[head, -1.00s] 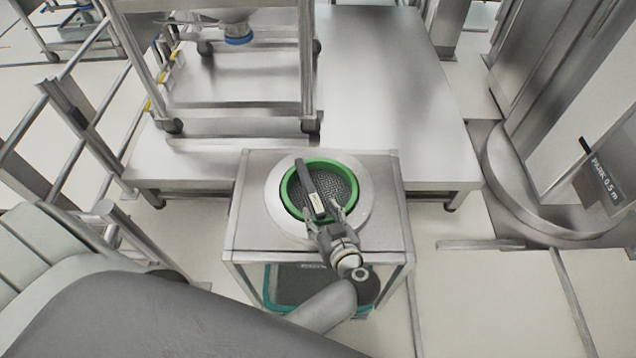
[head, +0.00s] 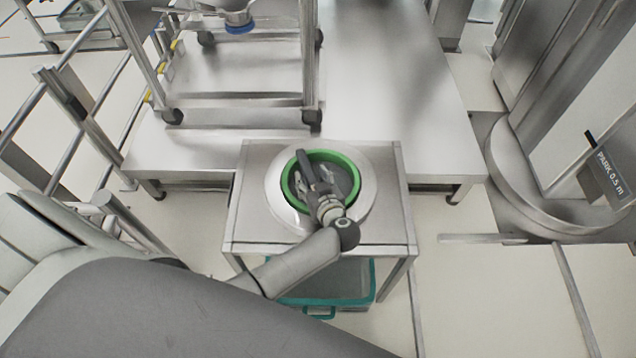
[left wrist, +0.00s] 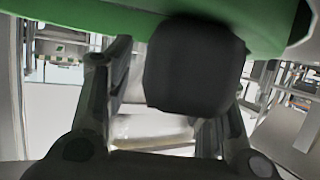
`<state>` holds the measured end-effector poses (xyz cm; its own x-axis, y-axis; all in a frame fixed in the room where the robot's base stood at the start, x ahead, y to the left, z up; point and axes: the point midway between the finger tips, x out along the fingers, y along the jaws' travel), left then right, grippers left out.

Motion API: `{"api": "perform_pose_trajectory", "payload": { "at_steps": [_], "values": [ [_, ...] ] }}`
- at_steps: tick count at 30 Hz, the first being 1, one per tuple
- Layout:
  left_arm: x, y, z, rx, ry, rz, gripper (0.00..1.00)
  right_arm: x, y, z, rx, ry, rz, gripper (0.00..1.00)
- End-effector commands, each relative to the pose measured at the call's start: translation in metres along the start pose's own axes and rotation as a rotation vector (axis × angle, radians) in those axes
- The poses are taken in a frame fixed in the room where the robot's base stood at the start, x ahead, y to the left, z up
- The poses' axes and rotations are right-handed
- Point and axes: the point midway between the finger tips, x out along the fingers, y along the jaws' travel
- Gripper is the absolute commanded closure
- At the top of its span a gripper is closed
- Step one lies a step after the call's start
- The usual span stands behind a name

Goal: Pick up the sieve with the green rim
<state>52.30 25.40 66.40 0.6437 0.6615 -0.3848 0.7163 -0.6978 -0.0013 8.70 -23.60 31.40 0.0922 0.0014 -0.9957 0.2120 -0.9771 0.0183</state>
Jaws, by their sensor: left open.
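The sieve (head: 334,155) has a green rim and a grey mesh, and sits in a round pale ring on a metal stand in the head view. Its dark handle (head: 306,165) crosses the rim's left part. My left gripper (head: 314,182) is over the sieve, open, with its fingers around the near end of the handle. In the left wrist view the handle's blunt dark end (left wrist: 195,65) shows large between the open fingers, under the green rim (left wrist: 90,18). Whether the fingers touch the handle I cannot tell. My right gripper is out of view.
The metal stand (head: 385,228) has a teal-edged bin (head: 330,285) beneath it. A low metal platform (head: 400,90) with a wheeled frame (head: 308,70) stands behind. Railings (head: 82,125) are at the left, and a large metal column (head: 540,190) is at the right.

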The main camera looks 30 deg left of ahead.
Motion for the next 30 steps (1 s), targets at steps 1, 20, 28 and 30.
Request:
{"api": "perform_pose_trajectory", "payload": {
  "at_steps": [1,20,28,30],
  "values": [
    [0.0019,0.0004,-0.0004,-0.001,0.001,0.001,0.5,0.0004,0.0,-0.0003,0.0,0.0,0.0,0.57],
    [0.0016,0.0002,-0.0003,-0.001,0.0,0.0,1.0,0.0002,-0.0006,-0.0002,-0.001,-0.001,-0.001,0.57],
    [0.0015,0.0008,-0.0017,-0.002,0.003,0.001,1.0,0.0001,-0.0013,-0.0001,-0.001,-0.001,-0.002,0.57],
    [0.0015,0.0008,-0.0017,-0.002,0.003,0.001,1.0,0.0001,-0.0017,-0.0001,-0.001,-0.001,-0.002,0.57]
  ]
}}
